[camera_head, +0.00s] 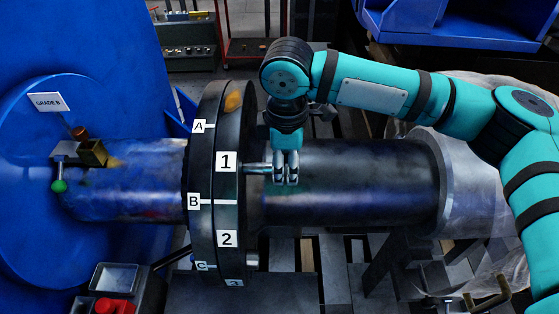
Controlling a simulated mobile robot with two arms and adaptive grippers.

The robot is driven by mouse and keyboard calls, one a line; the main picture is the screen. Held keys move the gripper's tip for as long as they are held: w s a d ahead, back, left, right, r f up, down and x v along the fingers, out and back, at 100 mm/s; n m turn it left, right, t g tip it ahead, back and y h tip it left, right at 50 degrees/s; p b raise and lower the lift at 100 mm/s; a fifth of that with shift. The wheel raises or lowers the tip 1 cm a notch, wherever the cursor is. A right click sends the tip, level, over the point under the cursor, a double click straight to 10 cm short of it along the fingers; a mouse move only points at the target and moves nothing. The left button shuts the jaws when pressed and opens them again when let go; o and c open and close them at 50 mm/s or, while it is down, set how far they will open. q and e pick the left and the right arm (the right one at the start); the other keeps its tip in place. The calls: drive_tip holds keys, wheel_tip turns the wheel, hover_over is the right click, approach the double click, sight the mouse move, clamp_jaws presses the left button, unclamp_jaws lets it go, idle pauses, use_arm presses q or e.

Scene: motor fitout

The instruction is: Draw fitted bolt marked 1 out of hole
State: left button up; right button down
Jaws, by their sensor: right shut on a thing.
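The bolt marked 1 (258,168) is a silver shaft at the dark round flange (231,125), beside the white label 1. It points right from the flange face. My right gripper (286,180) comes down from above and is shut on the bolt's right end. How much of the bolt is inside the hole is hidden by the flange. Another silver bolt end (251,262) shows lower down beside label 2. My left gripper is not in view.
A dark horizontal pipe (350,190) runs right from the flange, close to my right gripper. A box with a red knob (115,304) stands front left. A blue bin (440,30) is at back right.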

drive_tip(key=d+p, duration=0.3)
drive_tip(key=d, duration=0.5)
idle(1.5)
drive_tip(key=shift+d, duration=0.1)
